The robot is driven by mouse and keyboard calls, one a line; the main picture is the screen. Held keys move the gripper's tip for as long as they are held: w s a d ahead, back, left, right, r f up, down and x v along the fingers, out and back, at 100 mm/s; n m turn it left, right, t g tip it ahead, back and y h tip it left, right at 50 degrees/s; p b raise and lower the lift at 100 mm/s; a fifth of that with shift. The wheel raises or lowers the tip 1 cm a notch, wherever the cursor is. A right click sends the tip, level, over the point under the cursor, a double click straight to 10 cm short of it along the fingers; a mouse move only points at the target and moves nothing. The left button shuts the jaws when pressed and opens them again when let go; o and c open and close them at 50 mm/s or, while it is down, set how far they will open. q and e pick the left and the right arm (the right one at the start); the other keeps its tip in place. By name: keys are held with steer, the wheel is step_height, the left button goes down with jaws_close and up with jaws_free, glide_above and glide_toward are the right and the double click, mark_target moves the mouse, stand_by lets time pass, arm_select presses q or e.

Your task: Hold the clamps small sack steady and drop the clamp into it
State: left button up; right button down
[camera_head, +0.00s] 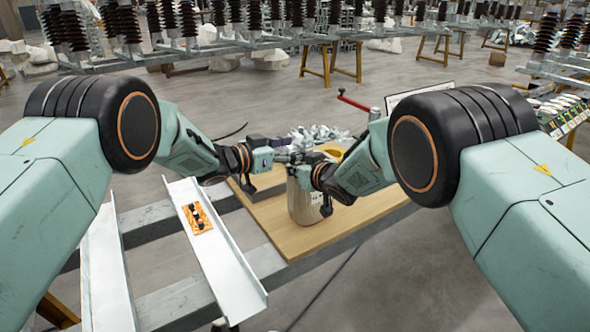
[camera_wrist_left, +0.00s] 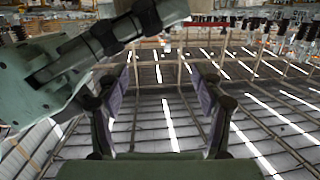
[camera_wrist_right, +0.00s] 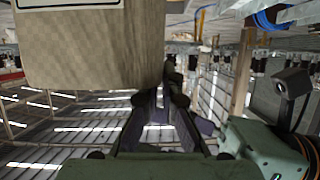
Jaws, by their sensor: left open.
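The small sack (camera_head: 303,205), pale beige, stands upright on the wooden board. It also fills the upper left of the right wrist view (camera_wrist_right: 90,45). My right gripper (camera_head: 312,170) is at the sack's upper right edge; its fingers (camera_wrist_right: 167,85) come together there, apparently with the sack's edge between them. My left gripper (camera_head: 285,155) is above and beside the sack's top. In the left wrist view its fingers (camera_wrist_left: 160,85) are apart with nothing between them. A pile of silvery metal pieces (camera_head: 320,135) lies behind the grippers; I cannot tell a single clamp among them.
The wooden board (camera_head: 290,238) lies on grey beams. A white channel (camera_head: 225,262) with an orange plate (camera_head: 196,217) is at its left. A red handle (camera_head: 354,103) rises behind the pile. The board's front is clear.

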steer(key=shift+f, duration=0.1)
arm_select(q)
steer(key=v, duration=0.8)
steer(key=shift+s+a+r, duration=0.1)
arm_select(e)
steer(key=c, duration=2)
jaws_free()
steer(key=shift+c, duration=0.2)
steer(key=o, duration=0.6)
steer(key=v, duration=1.2)
steer(key=shift+d, duration=0.15)
